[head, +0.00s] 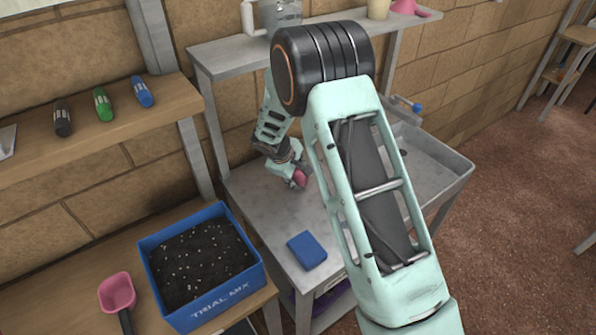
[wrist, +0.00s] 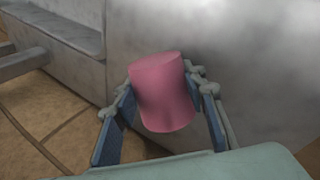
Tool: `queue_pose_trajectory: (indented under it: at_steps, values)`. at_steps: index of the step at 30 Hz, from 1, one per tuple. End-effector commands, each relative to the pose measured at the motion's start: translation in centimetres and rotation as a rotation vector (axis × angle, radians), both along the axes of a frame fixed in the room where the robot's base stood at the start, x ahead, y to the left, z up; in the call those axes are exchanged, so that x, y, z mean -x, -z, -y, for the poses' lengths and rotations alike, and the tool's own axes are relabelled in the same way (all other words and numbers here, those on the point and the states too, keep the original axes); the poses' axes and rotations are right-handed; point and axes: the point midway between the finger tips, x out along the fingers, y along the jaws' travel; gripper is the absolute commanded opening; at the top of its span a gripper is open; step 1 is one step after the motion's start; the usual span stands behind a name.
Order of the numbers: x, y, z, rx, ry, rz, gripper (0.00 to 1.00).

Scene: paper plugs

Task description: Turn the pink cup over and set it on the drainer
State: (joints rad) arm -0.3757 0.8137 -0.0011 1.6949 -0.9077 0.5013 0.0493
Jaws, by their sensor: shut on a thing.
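The pink cup (wrist: 163,95) is between the two fingers of my gripper (wrist: 162,112) in the wrist view, with a finger against each side. My gripper (head: 296,174) is shut on it. In the head view a small part of the cup (head: 300,180) shows at the gripper's end, low over or on the grey metal bench (head: 257,199); I cannot tell if it touches. The end of the cup at the top of the wrist view looks smooth and closed; its mouth is not seen. My arm hides part of the bench and basin, and I cannot make out a drainer.
A blue sponge-like block (head: 307,250) lies on the bench front. A grey basin (head: 452,164) with a blue-handled tap (head: 408,104) is at right. A blue soil box (head: 207,305) and pink scoop (head: 117,293) are at left. A shelf (head: 226,57) runs above the bench.

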Motion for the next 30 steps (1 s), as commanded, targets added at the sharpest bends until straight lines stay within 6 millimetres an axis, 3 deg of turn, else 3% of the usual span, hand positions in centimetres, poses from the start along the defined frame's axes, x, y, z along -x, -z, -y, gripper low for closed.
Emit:
queue_pose_trajectory:
  at_steps: [30]
  values:
    - [0.1,1.7,0.0,0.0,0.001,-0.001,0.15]
